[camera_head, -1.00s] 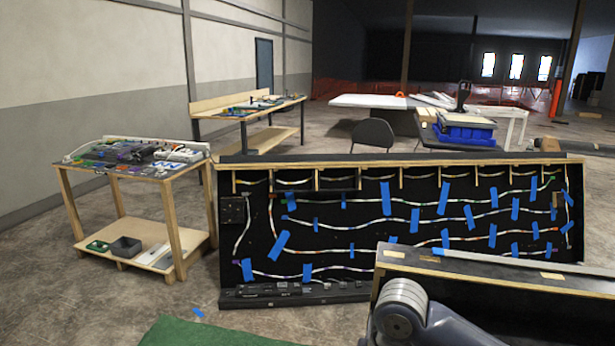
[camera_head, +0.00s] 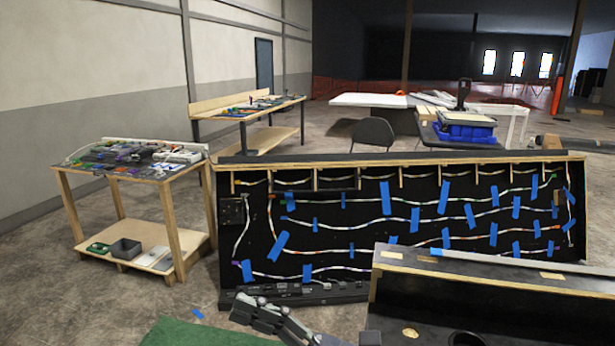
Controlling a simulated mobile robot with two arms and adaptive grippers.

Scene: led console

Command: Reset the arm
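A dark grey gripper (camera_head: 248,308), which I take to be my right one because its arm runs off toward the lower right, shows at the bottom middle. It points left, in front of the console's lower ledge and above the floor. Its fingers are small and seen at an angle, so I cannot tell whether they are open or shut. No held object is visible. My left gripper is not in view. The black LED console panel (camera_head: 340,232) stands behind, with light strips and blue tape on it.
A black wood-edged bench (camera_head: 480,284) fills the lower right, close to the arm. A wooden cart (camera_head: 175,218) with parts stands at left. A green mat (camera_head: 185,333) lies on the floor at bottom.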

